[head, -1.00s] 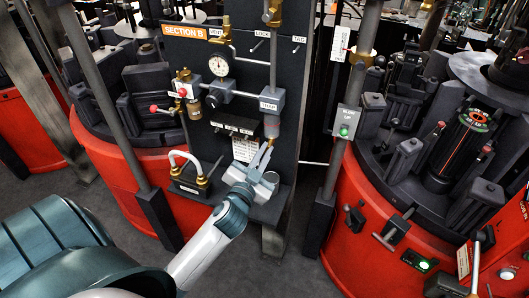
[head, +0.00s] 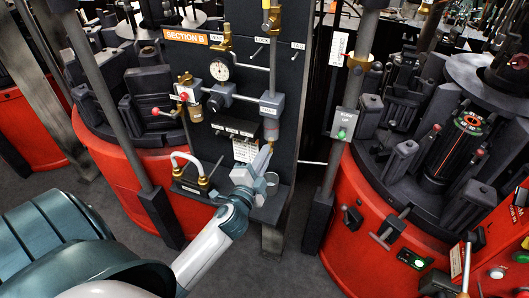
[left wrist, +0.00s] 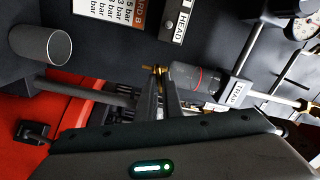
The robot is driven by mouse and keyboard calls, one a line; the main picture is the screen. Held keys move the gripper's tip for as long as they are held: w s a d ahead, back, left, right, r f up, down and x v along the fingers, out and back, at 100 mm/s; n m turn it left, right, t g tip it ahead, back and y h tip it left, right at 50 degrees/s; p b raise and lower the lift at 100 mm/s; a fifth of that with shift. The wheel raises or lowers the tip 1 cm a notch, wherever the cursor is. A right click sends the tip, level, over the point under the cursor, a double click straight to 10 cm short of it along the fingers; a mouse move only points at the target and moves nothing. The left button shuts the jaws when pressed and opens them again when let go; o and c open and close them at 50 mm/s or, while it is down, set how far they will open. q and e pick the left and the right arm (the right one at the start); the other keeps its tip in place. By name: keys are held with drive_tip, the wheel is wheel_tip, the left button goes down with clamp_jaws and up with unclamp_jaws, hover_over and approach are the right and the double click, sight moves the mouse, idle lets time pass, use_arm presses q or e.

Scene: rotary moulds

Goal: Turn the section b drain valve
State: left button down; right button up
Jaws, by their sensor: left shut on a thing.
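The section B panel (head: 229,60) stands upright with an orange "SECTION B" label (head: 186,37). The trap (head: 271,104) is a grey block with a bowl (head: 271,129) hanging below it. The bowl also shows in the left wrist view (left wrist: 195,78). The small brass drain valve (left wrist: 154,68) is at the bowl's lower end. My left gripper (head: 267,150) is just below the bowl, its fingers pointing up. In the left wrist view its fingertips (left wrist: 161,76) are shut on the drain valve and partly hide it. My right gripper is in neither view.
A small open cup (head: 271,180) is beside my left gripper, on the panel's lower ledge; it also shows in the left wrist view (left wrist: 46,45). A pressure gauge (head: 219,69) and a curved white hose (head: 186,160) are to the left. A post with a green-lit box (head: 343,123) stands right.

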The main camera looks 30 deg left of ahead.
use_arm(q)
drive_tip(key=m+p, duration=0.1)
drive_tip(key=m, duration=0.4)
drive_tip(key=shift+f+m, duration=0.1)
drive_tip(key=shift+m, duration=0.2)
idle(0.4)
drive_tip(key=c, duration=1.9)
unclamp_jaws()
drive_tip(key=shift+s+d, duration=0.1)
drive_tip(key=shift+s, duration=0.05)
drive_tip(key=shift+b+v, duration=2.7)
drive_tip(key=shift+v, duration=5.85)
